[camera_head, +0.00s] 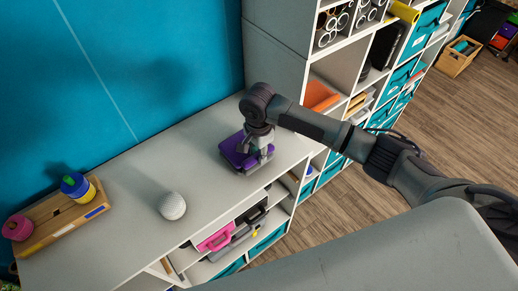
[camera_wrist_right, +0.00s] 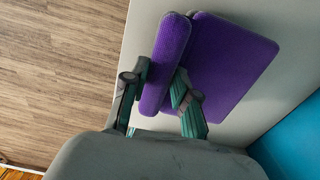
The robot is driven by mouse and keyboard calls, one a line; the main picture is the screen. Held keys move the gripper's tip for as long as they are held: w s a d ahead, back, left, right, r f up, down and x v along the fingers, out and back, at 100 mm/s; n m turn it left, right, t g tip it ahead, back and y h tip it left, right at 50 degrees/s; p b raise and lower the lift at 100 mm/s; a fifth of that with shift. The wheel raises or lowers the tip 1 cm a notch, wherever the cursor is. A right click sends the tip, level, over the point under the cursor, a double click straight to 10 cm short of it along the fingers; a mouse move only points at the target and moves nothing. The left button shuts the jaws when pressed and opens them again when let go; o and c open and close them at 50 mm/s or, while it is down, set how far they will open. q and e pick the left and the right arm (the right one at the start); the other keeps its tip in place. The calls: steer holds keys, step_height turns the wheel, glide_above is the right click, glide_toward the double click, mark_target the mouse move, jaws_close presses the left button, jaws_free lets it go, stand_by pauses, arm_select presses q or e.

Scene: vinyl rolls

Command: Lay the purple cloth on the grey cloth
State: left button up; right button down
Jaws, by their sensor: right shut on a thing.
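The purple cloth (camera_head: 231,153) is at the right end of the grey shelf top, under my right gripper (camera_head: 257,155). In the right wrist view a narrow, rounded purple part (camera_wrist_right: 165,65) stands between the two fingers of my right gripper (camera_wrist_right: 162,95), which is shut on it. A wider flat purple part (camera_wrist_right: 235,65) lies just behind it; I cannot tell whether the two parts are joined. I cannot make out a grey cloth apart from the grey surface. My left gripper is not in view.
A white dimpled ball (camera_head: 172,206) sits on the shelf top (camera_head: 135,185). A wooden tray (camera_head: 60,218) with blue-yellow and pink rolls is at the left. Taller shelving (camera_head: 275,55) stands at the right. Shelf top between ball and purple cloth is clear.

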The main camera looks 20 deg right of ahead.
steer(key=shift+f, duration=0.75)
stand_by(0.3)
steer(key=c, duration=0.8)
jaws_free()
